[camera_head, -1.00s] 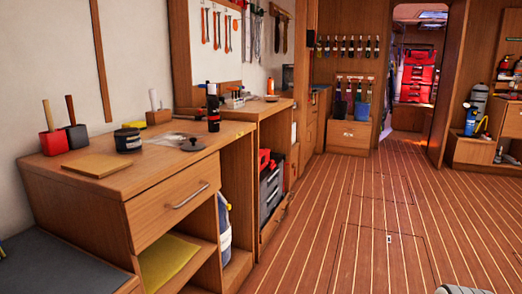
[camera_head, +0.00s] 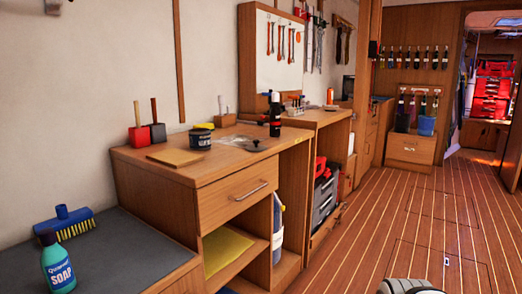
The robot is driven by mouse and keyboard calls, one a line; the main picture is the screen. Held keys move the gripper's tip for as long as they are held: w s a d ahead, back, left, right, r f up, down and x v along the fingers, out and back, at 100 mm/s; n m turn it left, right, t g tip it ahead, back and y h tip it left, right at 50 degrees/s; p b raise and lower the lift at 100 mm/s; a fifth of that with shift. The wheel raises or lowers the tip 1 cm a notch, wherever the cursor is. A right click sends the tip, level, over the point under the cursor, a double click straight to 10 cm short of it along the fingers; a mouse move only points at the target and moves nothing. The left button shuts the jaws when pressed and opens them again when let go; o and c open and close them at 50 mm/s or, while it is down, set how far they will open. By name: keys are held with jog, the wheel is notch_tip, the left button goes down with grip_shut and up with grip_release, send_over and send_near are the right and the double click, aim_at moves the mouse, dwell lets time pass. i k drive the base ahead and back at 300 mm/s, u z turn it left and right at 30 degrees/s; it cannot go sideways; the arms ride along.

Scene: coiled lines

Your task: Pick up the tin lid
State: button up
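A small grey round disc with a raised middle (camera_head: 256,146) lies flat on the wooden worktop (camera_head: 190,172), near its right end. It looks like a lid, though it is too small to be sure it is the tin lid. A black tin with a pale label (camera_head: 200,140) stands to its left. A yellow-topped dark item (camera_head: 204,126) shows just behind the tin. My gripper is not in view; only a rounded grey and black part, probably of my arm, shows at the bottom edge.
A drawer (camera_head: 237,196) is below. A soap bottle (camera_head: 58,262) and blue brush (camera_head: 64,222) are at left. The plank floor at right is clear.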

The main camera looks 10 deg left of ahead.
aim_at(256, 148)
jog(key=u, duration=0.3)
jog(key=i, duration=1)
